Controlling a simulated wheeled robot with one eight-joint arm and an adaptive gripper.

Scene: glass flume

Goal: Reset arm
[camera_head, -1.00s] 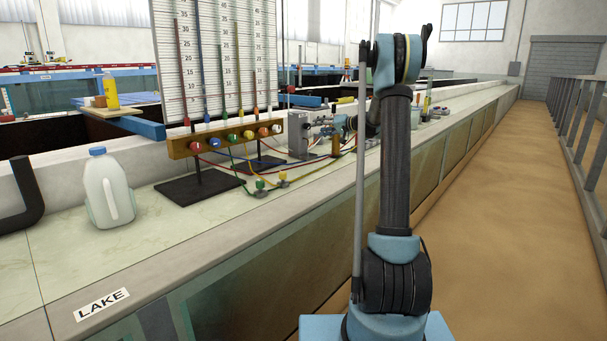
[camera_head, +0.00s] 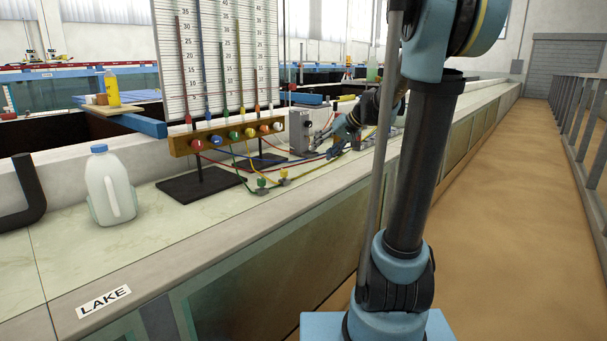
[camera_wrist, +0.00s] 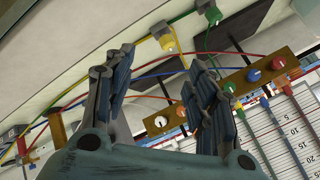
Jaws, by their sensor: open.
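My gripper (camera_wrist: 160,85) is open and empty in the wrist view, its two blue-grey fingers apart. In the head view my gripper (camera_head: 335,137) is over the bench, close to the grey metal box and the coloured tubes; my arm partly hides that area. Coloured tubes (camera_wrist: 150,66) pass behind the fingers in the wrist view. I cannot tell whether the fingers touch any of them.
A wooden manifold with coloured knobs (camera_head: 228,138) stands before the scaled board (camera_head: 212,60). A white jug with a blue cap (camera_head: 110,188) stands at left on the bench, behind the LAKE label (camera_head: 104,301). The sandy floor (camera_head: 500,210) at right is clear.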

